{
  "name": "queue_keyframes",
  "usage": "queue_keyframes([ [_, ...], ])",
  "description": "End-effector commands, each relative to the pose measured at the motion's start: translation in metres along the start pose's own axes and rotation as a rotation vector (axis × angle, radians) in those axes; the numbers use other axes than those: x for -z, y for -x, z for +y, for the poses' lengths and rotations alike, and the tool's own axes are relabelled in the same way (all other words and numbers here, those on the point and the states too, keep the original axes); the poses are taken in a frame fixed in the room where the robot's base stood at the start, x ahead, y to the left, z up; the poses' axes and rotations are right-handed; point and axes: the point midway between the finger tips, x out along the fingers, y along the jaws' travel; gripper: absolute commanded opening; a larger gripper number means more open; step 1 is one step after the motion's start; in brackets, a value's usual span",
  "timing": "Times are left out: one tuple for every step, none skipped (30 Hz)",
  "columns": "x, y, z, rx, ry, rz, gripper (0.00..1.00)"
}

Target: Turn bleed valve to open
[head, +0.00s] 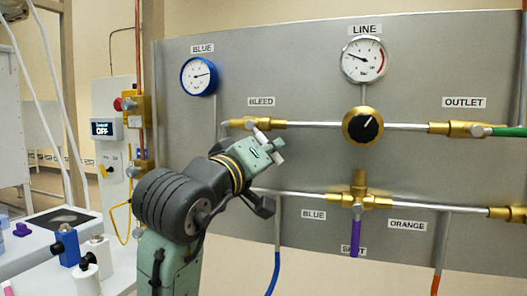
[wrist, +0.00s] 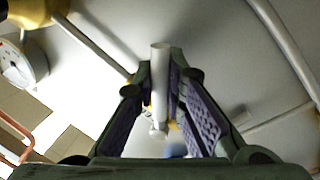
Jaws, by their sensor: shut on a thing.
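The bleed valve (head: 240,123) is a brass fitting on the upper pipe, beneath the BLEED label (head: 261,102) in the head view. Its pale lever (head: 262,137) slants down and right behind and past my gripper (head: 268,150). In the wrist view the lever is a pale rod (wrist: 159,80) between the two purple-padded fingers of my gripper (wrist: 162,82). The fingers are shut on it. My gripper and forearm hide part of the lever in the head view.
A black round knob (head: 362,125) sits right along the same pipe, below the LINE gauge (head: 365,59). The blue gauge (head: 199,76) is up left. A purple-handled valve (head: 357,215) is on the lower pipe. A bench (head: 25,255) with bottles stands at left.

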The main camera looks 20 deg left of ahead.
Motion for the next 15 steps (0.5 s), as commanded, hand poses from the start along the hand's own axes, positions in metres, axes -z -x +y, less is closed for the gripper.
queue_keyframes([
  [0.001,-0.001,0.005,-0.004,0.039,0.006,0.00],
  [0.001,-0.002,0.006,-0.003,0.061,0.010,0.00],
  [0.001,-0.002,0.008,-0.004,0.091,0.016,0.00],
  [0.001,-0.002,0.009,-0.004,0.114,0.021,0.00],
  [0.001,-0.002,0.010,-0.003,0.133,0.025,0.00],
  [0.001,-0.003,0.011,-0.002,0.160,0.029,0.00],
  [0.001,-0.003,0.012,-0.002,0.178,0.033,0.00],
  [0.002,-0.003,0.013,-0.002,0.195,0.037,0.00],
  [0.002,-0.003,0.015,-0.003,0.216,0.042,0.00],
  [0.002,-0.003,0.015,-0.003,0.230,0.044,0.00],
  [0.002,-0.004,0.016,-0.002,0.243,0.047,0.00],
  [0.003,-0.004,0.017,-0.001,0.259,0.050,0.00],
  [0.003,-0.004,0.017,-0.001,0.270,0.053,0.00],
  [0.003,-0.004,0.018,-0.002,0.279,0.055,0.00],
  [0.003,-0.004,0.018,-0.002,0.291,0.058,0.00],
])
